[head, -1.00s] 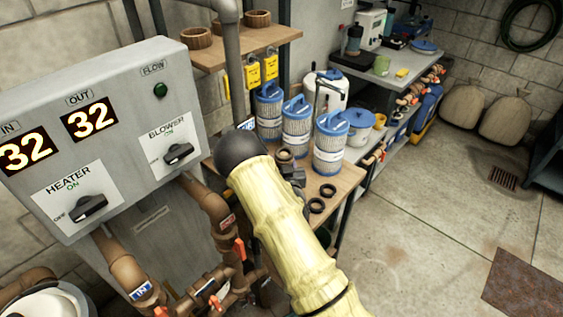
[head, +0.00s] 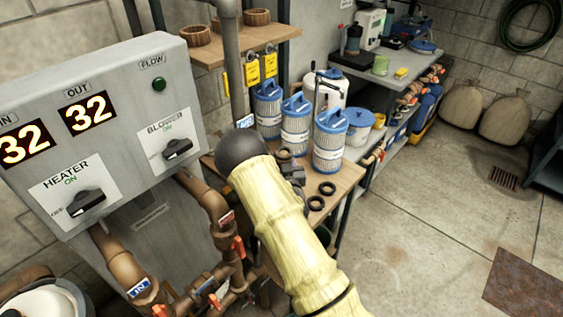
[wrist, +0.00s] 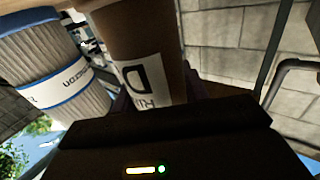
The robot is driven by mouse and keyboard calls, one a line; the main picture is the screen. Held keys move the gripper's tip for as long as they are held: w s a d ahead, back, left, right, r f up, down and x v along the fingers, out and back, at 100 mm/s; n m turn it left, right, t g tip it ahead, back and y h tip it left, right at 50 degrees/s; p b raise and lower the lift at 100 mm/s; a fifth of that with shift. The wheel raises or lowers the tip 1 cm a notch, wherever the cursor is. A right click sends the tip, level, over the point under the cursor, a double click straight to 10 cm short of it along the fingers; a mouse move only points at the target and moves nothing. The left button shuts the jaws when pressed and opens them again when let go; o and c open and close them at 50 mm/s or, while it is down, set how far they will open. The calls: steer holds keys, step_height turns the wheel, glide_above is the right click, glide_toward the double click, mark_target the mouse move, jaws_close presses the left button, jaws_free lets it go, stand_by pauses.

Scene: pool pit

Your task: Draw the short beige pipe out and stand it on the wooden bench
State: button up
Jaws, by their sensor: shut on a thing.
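The short beige pipe, brownish with a white lettered label, shows close up in the wrist view (wrist: 145,55). My gripper (wrist: 158,98) is shut around it, with dark fingers on either side. In the head view only the pipe's round top (head: 284,154) shows, beside my yellow-sleeved arm, and the dark gripper (head: 292,173) is mostly hidden behind that arm. The pipe is over the wooden bench (head: 345,178), near its left part. Its far end runs out of the wrist picture, so I cannot tell whether it touches the bench top.
Blue-topped filter cartridges (head: 331,140) stand on the bench close behind the pipe; one is right beside it in the wrist view (wrist: 50,70). Black rings (head: 322,195) lie in front. A control cabinet (head: 110,130) and valved pipes (head: 215,220) stand at left.

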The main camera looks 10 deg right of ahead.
steer(key=shift+s+a+f+b, duration=0.1)
steer(key=shift+s+f+b, duration=0.1)
steer(key=shift+f, duration=0.35)
steer(key=shift+s+f+b, duration=0.15)
steer(key=shift+s+f, duration=0.05)
steer(key=shift+f, duration=0.35)
steer(key=o, duration=1.3)
steer(key=shift+o, duration=0.2)
steer(key=shift+w+r, duration=0.15)
steer(key=shift+r, duration=0.25)
step_height(320, 180, up, 12)
steer(key=shift+w+f+b, duration=0.15)
steer(key=shift+f+b, duration=0.1)
steer(key=shift+b, duration=0.15)
